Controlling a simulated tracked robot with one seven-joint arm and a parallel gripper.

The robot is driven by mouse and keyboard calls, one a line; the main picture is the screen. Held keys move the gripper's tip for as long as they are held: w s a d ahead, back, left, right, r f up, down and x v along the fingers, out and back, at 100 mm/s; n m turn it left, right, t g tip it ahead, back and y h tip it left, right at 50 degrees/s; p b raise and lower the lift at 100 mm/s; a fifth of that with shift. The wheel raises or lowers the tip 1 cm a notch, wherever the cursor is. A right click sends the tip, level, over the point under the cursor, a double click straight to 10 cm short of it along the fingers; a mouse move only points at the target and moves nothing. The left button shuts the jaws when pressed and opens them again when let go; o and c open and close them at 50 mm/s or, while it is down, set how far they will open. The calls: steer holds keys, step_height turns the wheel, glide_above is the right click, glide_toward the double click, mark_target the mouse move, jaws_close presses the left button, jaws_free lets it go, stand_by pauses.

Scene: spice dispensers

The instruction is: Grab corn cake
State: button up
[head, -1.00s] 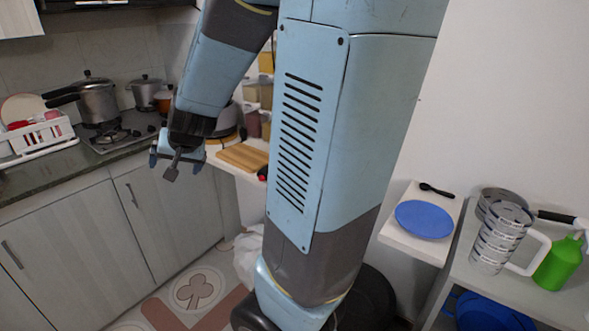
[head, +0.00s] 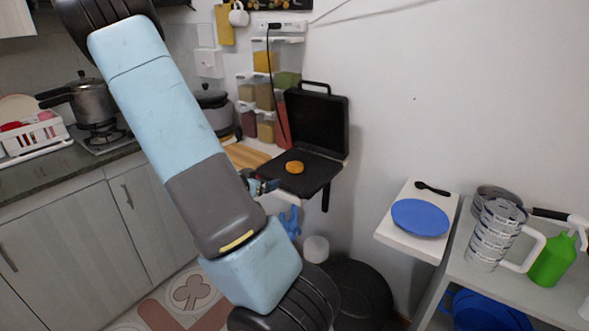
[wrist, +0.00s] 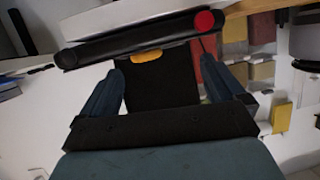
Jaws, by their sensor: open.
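The corn cake (head: 294,167) is a small round orange-brown cake lying on the black lower plate of the open grill (head: 318,174). In the wrist view only an orange sliver of the corn cake (wrist: 146,56) shows, beyond the grill's dark front edge (wrist: 130,42). My gripper (wrist: 162,66) is open, with a dark blue finger on each side and nothing between them. In the head view my gripper (head: 266,186) is partly hidden behind my arm, near the front left of the grill and apart from the corn cake.
The grill's raised lid (head: 316,120) stands behind the plate. Stacked spice dispensers (head: 264,95) and a wooden board (head: 245,156) are to its left. A white shelf with a blue plate (head: 420,217) is on the right. A black round bin (head: 355,295) stands below.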

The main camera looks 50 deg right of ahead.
mark_target(293, 166)
steer(key=d, duration=0.3)
steer(key=s+d+g+h, duration=0.1)
steer(key=d, duration=0.3)
steer(key=d+h, duration=0.1)
steer(key=d, duration=0.2)
steer(key=shift+s+d+f, duration=0.3)
steer(key=shift+s, duration=0.1)
steer(key=shift+w+d+f, duration=0.1)
steer(key=shift+w+d, duration=0.1)
steer(key=shift+d, duration=0.65)
steer(key=shift+w+d+f, duration=0.15)
steer(key=shift+d, duration=0.65)
steer(key=shift+w+d+f, duration=0.1)
steer(key=shift+w+d, duration=0.1)
steer(key=shift+d, duration=0.65)
steer(key=c, duration=1.2)
steer(key=shift+r, duration=0.1)
